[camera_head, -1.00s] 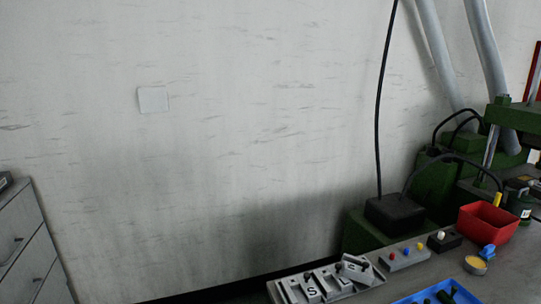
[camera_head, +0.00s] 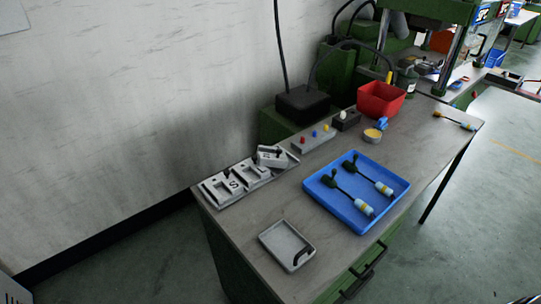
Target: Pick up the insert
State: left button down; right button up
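Nothing in view can be surely told as the insert. Several grey blocks with dark slots or letter-like marks, one showing an "S" (camera_head: 235,184), lie in a grey tray (camera_head: 217,207) at the back left of the workbench. One block (camera_head: 270,156) sits tilted at the tray's right end. A blue tray (camera_head: 318,202) in the middle of the bench holds two dark-green pieces with pale, yellow-banded ends (camera_head: 345,191). A small grey tray (camera_head: 284,232) with a black curved piece (camera_head: 302,256) lies at the front left. Neither of my grippers is in view.
A red bin (camera_head: 381,98), a yellow-filled round dish (camera_head: 372,135), a blue item (camera_head: 382,123) and a button box (camera_head: 316,139) line the back of the workbench (camera_head: 265,204). A green press (camera_head: 425,10) stands beyond. Bare bench lies between the trays; floor is clear at right.

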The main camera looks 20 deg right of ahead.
aim_at(268, 157)
jog(key=i+j+z, duration=0.3)
jog(key=j, duration=0.35)
jog(key=i+j+z, duration=0.3)
jog(key=j, duration=0.35)
jog(key=i+j+z, duration=0.15)
jog(key=j, duration=0.25)
